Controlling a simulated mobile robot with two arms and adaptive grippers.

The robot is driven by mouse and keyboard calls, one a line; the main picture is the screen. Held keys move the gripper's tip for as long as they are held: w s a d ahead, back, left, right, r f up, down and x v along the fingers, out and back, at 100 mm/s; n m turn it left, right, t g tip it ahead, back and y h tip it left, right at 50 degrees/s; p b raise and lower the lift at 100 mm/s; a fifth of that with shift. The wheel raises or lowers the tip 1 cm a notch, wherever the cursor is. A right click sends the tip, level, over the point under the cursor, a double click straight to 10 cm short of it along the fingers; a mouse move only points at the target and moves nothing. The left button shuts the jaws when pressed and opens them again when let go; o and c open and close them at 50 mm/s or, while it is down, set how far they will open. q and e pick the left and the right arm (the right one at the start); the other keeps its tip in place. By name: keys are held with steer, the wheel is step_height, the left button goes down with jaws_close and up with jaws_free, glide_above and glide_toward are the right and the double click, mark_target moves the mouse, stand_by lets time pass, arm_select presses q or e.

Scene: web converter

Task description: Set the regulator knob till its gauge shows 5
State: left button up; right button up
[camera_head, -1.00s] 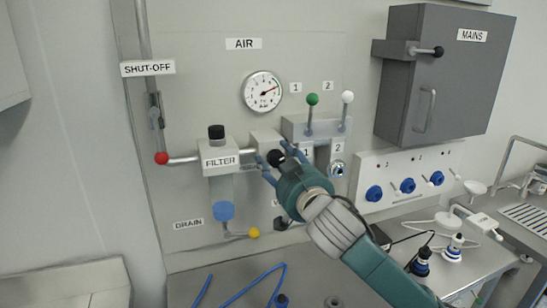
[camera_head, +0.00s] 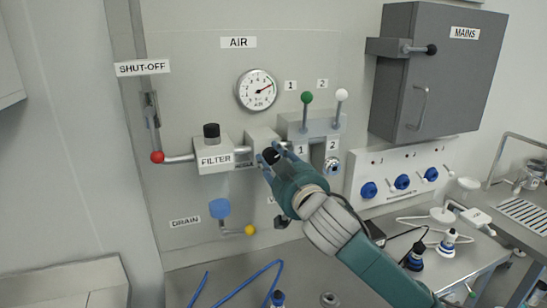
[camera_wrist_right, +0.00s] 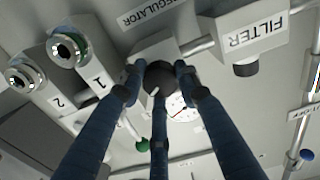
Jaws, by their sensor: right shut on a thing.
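The regulator knob (camera_head: 271,156) is a dark round knob on the front of a pale block, right of the filter. In the right wrist view the knob (camera_wrist_right: 160,77) sits between my dark blue fingers, and the block behind it carries the regulator label (camera_wrist_right: 155,13). My right gripper (camera_head: 272,158) is shut on the knob and partly hides it in the head view. The round white gauge (camera_head: 257,90) is above the block. My left gripper is not in view.
The filter (camera_head: 213,157) is left of the regulator. The red-ended shut-off handle (camera_head: 157,157) is further left. Green (camera_head: 306,98) and white (camera_head: 341,95) levers rise to the right. The yellow drain handle (camera_head: 250,230) and a blue hose (camera_head: 245,283) are below.

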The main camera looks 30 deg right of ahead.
mark_target(273, 150)
steer(key=n+p, duration=0.1)
steer(key=n, duration=0.1)
steer(key=shift+n, duration=0.4)
steer(key=shift+n+p, duration=0.5)
steer(key=shift+n, duration=0.6)
steer(key=o, duration=1)
steer(key=shift+o, duration=0.7)
steer(key=shift+w+f, duration=0.1)
steer(key=shift+w, duration=0.05)
step_height(273, 150, up, 10)
steer(key=shift+d, duration=0.1)
